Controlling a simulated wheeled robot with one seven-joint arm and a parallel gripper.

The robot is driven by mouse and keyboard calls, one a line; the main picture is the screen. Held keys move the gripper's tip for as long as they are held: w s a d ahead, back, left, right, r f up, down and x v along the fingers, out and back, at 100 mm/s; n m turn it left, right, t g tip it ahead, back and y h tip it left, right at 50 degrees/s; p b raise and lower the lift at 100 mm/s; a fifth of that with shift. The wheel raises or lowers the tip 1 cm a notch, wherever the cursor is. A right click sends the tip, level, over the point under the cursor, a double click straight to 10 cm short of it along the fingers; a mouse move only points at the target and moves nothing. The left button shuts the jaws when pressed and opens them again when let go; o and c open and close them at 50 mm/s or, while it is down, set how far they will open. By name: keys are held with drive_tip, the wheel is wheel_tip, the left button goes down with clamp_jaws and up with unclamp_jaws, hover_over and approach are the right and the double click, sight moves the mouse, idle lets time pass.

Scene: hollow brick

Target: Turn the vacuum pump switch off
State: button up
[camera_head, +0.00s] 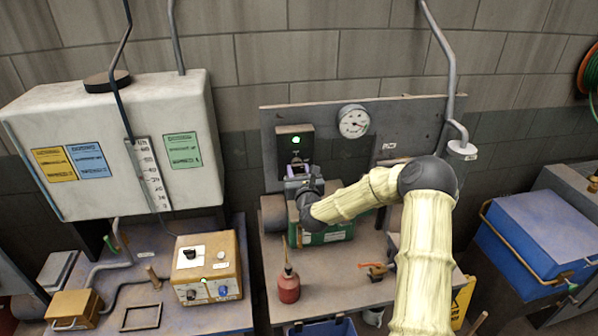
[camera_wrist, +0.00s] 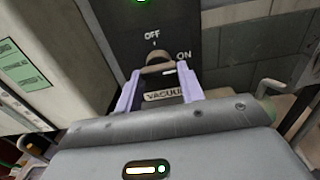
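The vacuum pump switch is a round knob (camera_wrist: 158,57) on a dark box (camera_head: 282,147) fixed to the back panel. In the wrist view, OFF is printed above the knob and ON to its right, with a partly hidden VACUUM label (camera_wrist: 164,95) below. A green lamp (camera_head: 296,140) glows on the box. My gripper (camera_wrist: 160,74) is open, its two pale purple fingers pointing at the box with the knob between or just beyond their tips. I cannot tell whether they touch it. The knob's pointing direction is unclear. In the head view, my gripper (camera_head: 299,170) hides the knob.
A round gauge (camera_head: 353,121) is on the panel to the right of the box. A green pump (camera_head: 325,232) stands on the bench below my gripper. A red oil can (camera_head: 288,285) and an orange-handled valve (camera_head: 376,269) are nearer the front. A white tank (camera_head: 90,150) stands left.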

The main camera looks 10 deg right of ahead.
drive_tip(key=c, duration=0.3)
drive_tip(key=shift+f+n+b, duration=0.15)
drive_tip(key=shift+n+b, duration=0.35)
drive_tip(key=shift+b, duration=0.4)
drive_tip(key=n+b, duration=0.2)
drive_tip(key=b, duration=0.2)
drive_tip(key=shift+n, duration=0.3)
drive_tip(key=n+b, duration=0.4)
drive_tip(key=b, duration=0.1)
drive_tip(key=n+b, duration=0.5)
drive_tip(key=b, duration=0.1)
drive_tip(key=n+b, duration=0.5)
drive_tip(key=shift+d+r, duration=0.15)
drive_tip(key=shift+r, duration=0.2)
drive_tip(key=shift+n, duration=0.3)
